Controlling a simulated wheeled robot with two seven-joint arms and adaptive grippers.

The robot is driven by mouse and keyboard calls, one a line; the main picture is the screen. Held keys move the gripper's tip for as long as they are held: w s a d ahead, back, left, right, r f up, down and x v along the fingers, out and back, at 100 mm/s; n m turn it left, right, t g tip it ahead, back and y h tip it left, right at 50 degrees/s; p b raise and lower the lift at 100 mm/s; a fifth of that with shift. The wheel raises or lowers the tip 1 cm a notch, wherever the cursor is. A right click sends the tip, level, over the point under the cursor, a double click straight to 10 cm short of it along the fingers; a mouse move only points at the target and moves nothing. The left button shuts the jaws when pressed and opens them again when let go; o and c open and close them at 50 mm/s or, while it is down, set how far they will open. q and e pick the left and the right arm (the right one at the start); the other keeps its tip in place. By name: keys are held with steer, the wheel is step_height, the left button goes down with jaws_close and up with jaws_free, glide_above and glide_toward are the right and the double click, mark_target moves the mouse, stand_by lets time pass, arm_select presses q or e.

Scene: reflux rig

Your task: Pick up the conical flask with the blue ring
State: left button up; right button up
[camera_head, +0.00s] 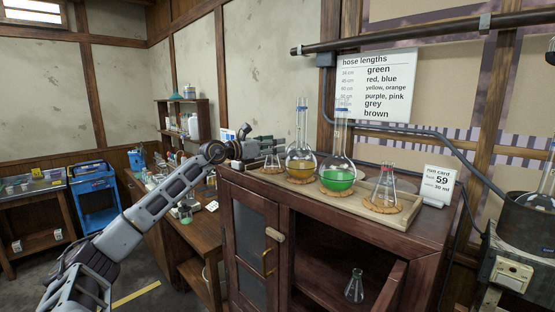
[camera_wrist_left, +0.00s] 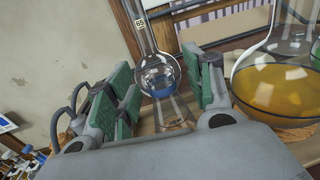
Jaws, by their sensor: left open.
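In the left wrist view a clear conical flask (camera_wrist_left: 172,114) with a blue ring (camera_wrist_left: 160,92) at its neck stands between the spread fingers of my left gripper (camera_wrist_left: 166,88). The gripper is open, with green pads on either side of the flask. A clear round flask (camera_wrist_left: 157,70) with a marked neck shows behind it, overlapping its top. In the head view my left gripper (camera_head: 258,148) is at the left end of the cabinet top, close to a small conical flask (camera_head: 272,163); its ring is too small to tell there. My right gripper is out of view.
An amber round flask (camera_head: 300,166) stands just right of the gripper, then a green one (camera_head: 338,178). Another conical flask (camera_head: 384,188) stands on the tray (camera_head: 402,214). One more (camera_head: 355,288) is inside the open cabinet (camera_head: 312,240). A run card (camera_head: 437,184) stands at right.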

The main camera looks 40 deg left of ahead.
arm_select(q)
steer(key=shift+s+r, duration=0.15)
steer(key=shift+s, duration=0.15)
steer(key=shift+c, duration=0.2)
jaws_close()
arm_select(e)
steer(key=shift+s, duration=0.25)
arm_select(q)
steer(key=shift+r, duration=0.15)
